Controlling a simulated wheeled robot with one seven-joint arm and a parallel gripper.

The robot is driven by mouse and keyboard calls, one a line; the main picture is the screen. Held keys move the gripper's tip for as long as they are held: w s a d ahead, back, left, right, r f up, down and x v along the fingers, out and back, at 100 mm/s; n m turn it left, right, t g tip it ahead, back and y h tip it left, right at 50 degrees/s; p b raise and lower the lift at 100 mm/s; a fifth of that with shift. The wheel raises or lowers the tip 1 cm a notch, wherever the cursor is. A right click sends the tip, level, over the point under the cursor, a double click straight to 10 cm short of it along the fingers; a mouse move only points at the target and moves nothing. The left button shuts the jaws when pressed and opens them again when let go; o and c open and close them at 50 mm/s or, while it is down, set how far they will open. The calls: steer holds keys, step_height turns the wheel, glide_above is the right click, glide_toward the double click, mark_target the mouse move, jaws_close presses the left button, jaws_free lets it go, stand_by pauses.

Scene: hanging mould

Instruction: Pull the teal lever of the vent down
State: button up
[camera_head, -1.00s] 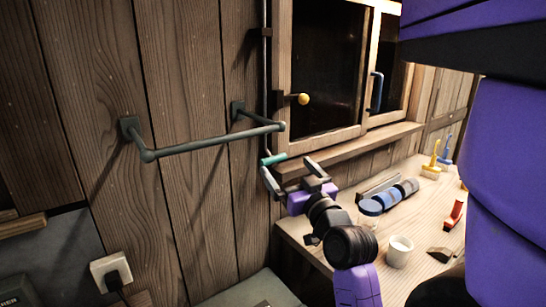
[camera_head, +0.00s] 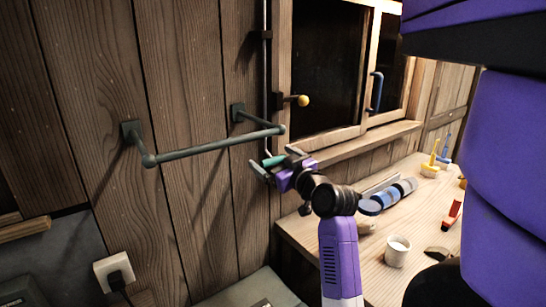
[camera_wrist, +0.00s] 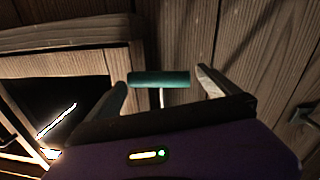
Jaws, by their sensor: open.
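The teal lever (camera_head: 273,161) is a short horizontal bar at the lower end of a thin vertical rod (camera_head: 264,90) on the plank wall. In the wrist view the teal bar (camera_wrist: 160,79) lies crosswise between my two fingers, with its pale rod below its middle. My gripper (camera_head: 270,162) is open around the lever, one finger on either side. The vent itself is not clearly seen.
A dark rail (camera_head: 215,143) juts from the wall left of the lever. A cabinet window with a yellow knob (camera_head: 303,101) is above right. The workbench (camera_head: 340,245) holds a white cup (camera_head: 397,252), rollers and brushes. A socket with plug (camera_head: 114,270) is lower left.

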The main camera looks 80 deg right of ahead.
steer(key=shift+w+d, duration=0.15)
steer(key=shift+c, duration=0.2)
steer(key=c, duration=1.8)
steer(key=shift+o, duration=0.2)
steer(key=shift+f+b, duration=1.75)
steer(key=shift+f, duration=0.7)
steer(key=o, duration=1.8)
